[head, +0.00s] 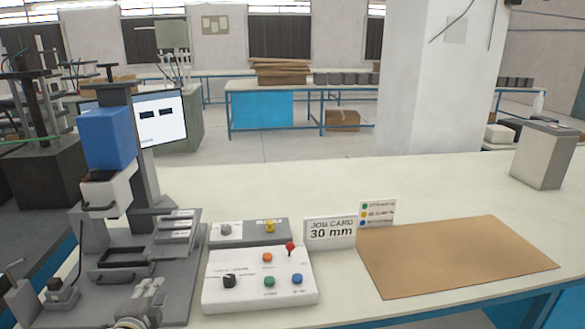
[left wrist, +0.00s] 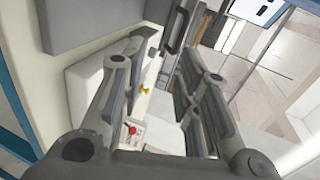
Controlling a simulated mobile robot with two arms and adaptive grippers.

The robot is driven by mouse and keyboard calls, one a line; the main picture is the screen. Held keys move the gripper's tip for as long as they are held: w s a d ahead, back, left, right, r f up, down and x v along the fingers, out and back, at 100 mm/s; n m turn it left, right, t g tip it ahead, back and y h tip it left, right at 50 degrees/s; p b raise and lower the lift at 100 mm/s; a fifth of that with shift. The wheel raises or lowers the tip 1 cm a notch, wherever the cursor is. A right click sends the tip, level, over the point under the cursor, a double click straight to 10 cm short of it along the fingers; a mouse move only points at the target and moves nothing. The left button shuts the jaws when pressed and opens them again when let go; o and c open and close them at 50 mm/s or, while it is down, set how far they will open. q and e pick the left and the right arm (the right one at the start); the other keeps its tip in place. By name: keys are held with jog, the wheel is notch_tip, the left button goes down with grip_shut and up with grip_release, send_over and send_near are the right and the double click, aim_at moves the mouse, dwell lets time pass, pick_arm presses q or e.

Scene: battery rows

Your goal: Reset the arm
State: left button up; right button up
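My left gripper (head: 147,289) shows at the bottom left of the head view, in front of the grey base of a bench machine. In the left wrist view its two fingers (left wrist: 166,52) are spread apart, with nothing held between them. The machine (head: 106,150) has a blue block on its head and a grey column. A white control box (head: 262,290) with coloured knobs stands right of the gripper. Its red-knobbed lever (head: 290,247) is upright. My right gripper is not in view.
A job card reading 30 mm (head: 330,232) stands behind the control box. A brown mat (head: 455,256) lies to the right on the white bench. A grey bin (head: 543,155) stands at the far right. The bench behind the card is clear.

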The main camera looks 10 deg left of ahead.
pick_arm(q)
jog(key=s+d+f+n+g+h, duration=0.2)
jog(key=s+d+f+n+g, duration=0.35)
jog(key=s+d+f, duration=0.5)
jog(key=s+d+f+n+g+h, duration=0.1)
jog(key=s+d+n+g, duration=0.25)
jog(key=s, duration=0.75)
jog(key=s+d+n+g+h, duration=0.15)
jog(key=s+d+n, duration=0.3)
jog(key=s, duration=0.65)
notch_tip(320, 180, down, 25)
jog(key=m+g, duration=0.1)
jog(key=g, duration=0.1)
jog(key=s+a+f, duration=0.2)
jog(key=s+f, duration=1.5)
jog(key=s, duration=0.1)
jog(key=shift+s+a+f+g+y, duration=0.15)
jog(key=shift+a+f+g+y, duration=0.1)
jog(key=shift+f+g+y, duration=0.15)
